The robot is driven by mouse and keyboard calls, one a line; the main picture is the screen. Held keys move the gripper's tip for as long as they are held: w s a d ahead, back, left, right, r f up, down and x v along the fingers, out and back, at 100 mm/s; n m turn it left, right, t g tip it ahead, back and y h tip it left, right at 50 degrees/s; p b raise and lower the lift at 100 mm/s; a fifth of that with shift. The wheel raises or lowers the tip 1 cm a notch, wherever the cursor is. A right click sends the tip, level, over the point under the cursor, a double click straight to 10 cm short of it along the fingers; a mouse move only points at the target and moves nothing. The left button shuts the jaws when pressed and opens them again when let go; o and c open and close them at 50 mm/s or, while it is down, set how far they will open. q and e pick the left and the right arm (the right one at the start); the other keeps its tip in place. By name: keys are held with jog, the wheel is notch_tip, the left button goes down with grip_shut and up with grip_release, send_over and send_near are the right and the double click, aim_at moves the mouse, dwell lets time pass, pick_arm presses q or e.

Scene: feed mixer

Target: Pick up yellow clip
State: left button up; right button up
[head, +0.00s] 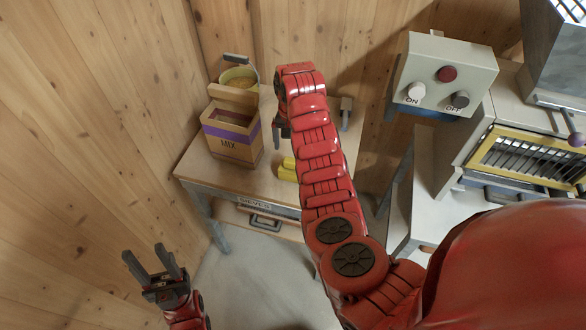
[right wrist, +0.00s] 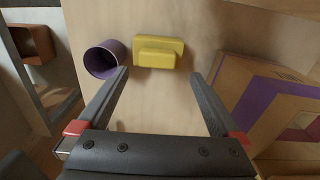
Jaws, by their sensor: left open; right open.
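The yellow clip (head: 287,170) lies on the wooden table, partly hidden by my right arm in the head view. In the right wrist view the yellow clip (right wrist: 158,52) shows whole, just beyond and between my fingertips, apart from them. My right gripper (right wrist: 160,76) is open and empty, with its fingers either side of the line to the clip. In the head view it is partly hidden behind my arm, above the table. My left gripper (head: 146,254) is open and empty, low at the left, away from the table.
A box marked MIX (head: 232,140) stands on the table left of the clip, with a pail (head: 238,80) behind it. A purple cup (right wrist: 103,59) is close beside the clip. A control box (head: 443,75) and a yellow-framed machine (head: 525,155) are at the right.

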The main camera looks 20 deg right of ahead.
aim_at(293, 160)
jog(key=shift+f, duration=0.95)
jog(key=shift+s+f, duration=0.1)
jog(key=shift+f, duration=0.05)
notch_tip(293, 160, down, 3)
jog(key=p, duration=0.2)
jog(key=shift+s+d+f+p, duration=0.1)
jog(key=shift+s+f+p, duration=0.05)
jog(key=shift+p, duration=0.25)
jog(key=shift+f, duration=0.8)
jog(key=c, duration=1.3)
jog(key=shift+o, duration=0.2)
jog(key=shift+r, duration=0.15)
